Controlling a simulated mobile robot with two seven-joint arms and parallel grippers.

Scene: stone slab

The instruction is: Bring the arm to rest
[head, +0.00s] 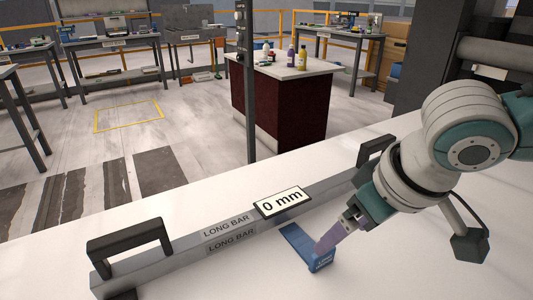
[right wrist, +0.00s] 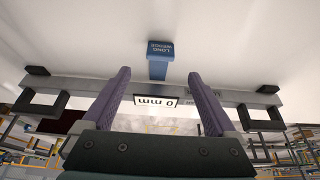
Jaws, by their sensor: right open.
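My right gripper (head: 326,243) comes in from the right over the white slab, its purple fingers pointing down at the blue wedge (head: 296,239). In the right wrist view the gripper (right wrist: 158,74) is open, with nothing held between its fingers. The wedge, marked LONG WEDGE, shows ahead of the fingertips there (right wrist: 160,50). In the head view a finger overlaps the wedge's labelled end; I cannot tell whether they touch. The wedge lies with its far end near the grey long bar (head: 180,243). My left gripper is not in view.
The bar has a black handle (head: 130,243) at its left and another (head: 375,150) at its right. A 0 mm sign (head: 283,202) sits at the bar's middle. The near part of the slab (head: 220,280) is clear. A dark red cabinet with bottles stands beyond the slab.

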